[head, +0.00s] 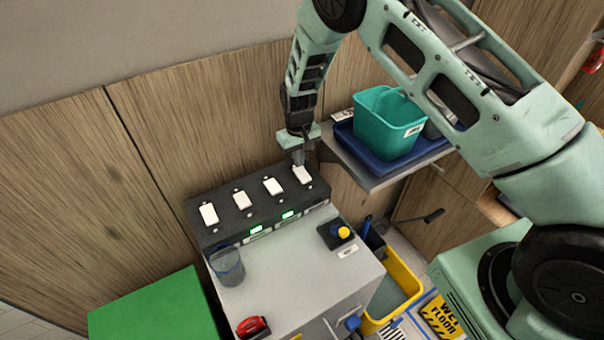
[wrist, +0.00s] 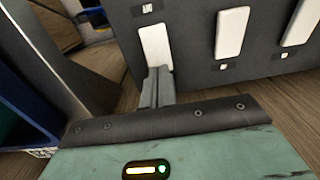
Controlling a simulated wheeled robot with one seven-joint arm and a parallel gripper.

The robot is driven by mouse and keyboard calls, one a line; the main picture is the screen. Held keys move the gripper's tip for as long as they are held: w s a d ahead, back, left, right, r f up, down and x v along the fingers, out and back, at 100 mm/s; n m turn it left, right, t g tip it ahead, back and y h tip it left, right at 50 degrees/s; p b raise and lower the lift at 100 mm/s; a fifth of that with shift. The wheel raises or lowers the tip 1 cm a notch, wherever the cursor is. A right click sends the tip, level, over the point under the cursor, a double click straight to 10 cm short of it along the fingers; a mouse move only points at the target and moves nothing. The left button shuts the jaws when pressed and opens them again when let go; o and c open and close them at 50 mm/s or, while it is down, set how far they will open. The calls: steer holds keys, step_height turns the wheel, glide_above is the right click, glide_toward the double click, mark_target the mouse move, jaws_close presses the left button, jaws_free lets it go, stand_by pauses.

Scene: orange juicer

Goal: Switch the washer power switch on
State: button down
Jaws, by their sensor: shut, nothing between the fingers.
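A dark switch panel (head: 225,218) stands along the back of a grey cabinet and carries a row of several white rocker switches. My gripper (head: 299,160) is shut and empty, pointing down at the rightmost switch (head: 303,175). In the wrist view, my closed fingertips (wrist: 158,75) are at the lower end of that white switch (wrist: 156,45); I cannot tell if they touch it. A small label (wrist: 147,8) sits above it, too small to read. Two other white switches (wrist: 232,30) show beside it. Which switch is the washer's cannot be read.
Two green lights (head: 288,214) glow on the panel front. The cabinet top (head: 290,265) holds a clear cup (head: 228,266), a yellow knob (head: 342,233) and a red item (head: 253,327). A shelf with a teal bin (head: 388,118) is close right of my gripper.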

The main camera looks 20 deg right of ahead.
mark_target(299, 169)
steer(key=shift+f+b, duration=0.75)
steer(key=shift+f, duration=0.25)
stand_by(0.9)
steer(key=shift+r, duration=0.1)
steer(key=shift+r+p, duration=1.9)
steer(key=shift+r, duration=1.6)
steer(key=s+a+r+n+y+b, duration=0.1)
steer(key=s+a+r+b, duration=0.2)
steer(key=s+a+r, duration=0.4)
steer(key=s+a+r+n+y+b, duration=0.1)
steer(key=s+a+r+b, duration=0.25)
steer(key=s, duration=0.55)
steer(key=s+d+r+n+b, duration=0.1)
steer(key=s+d+b, duration=0.1)
steer(key=s, duration=0.8)
steer(key=s+d+r+n+h+b, duration=0.1)
steer(key=s+d+r+n+b, duration=0.1)
steer(key=s, duration=0.9)
steer(key=shift+n, duration=0.3)
